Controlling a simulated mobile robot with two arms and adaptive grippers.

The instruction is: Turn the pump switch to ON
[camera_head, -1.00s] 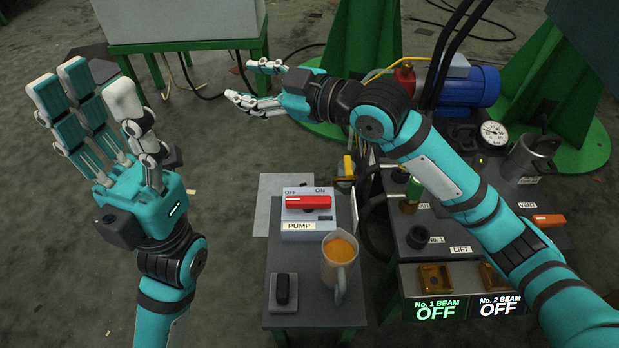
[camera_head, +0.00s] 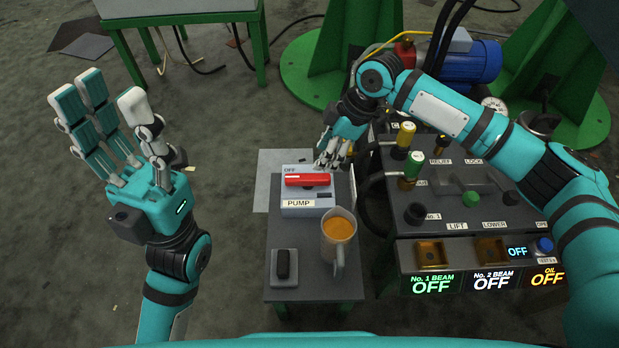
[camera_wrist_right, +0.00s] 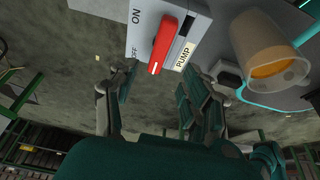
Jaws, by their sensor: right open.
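The pump switch box (camera_head: 307,206) is grey with a "PUMP" label and stands on a small dark table (camera_head: 300,250). Its red handle (camera_head: 307,180) lies crosswise, with OFF marked at its upper left; the ON mark is hidden in the head view. The right wrist view shows the red handle (camera_wrist_right: 166,45) and both marks. My right gripper (camera_head: 328,162) is just behind the box's upper right edge, close to the handle. Its fingers (camera_wrist_right: 160,95) are apart with nothing between them. My left gripper (camera_head: 110,110) is raised at the left, fingers spread and empty.
The control console (camera_head: 460,215) with knobs and lit OFF displays stands at the right, under my right arm.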

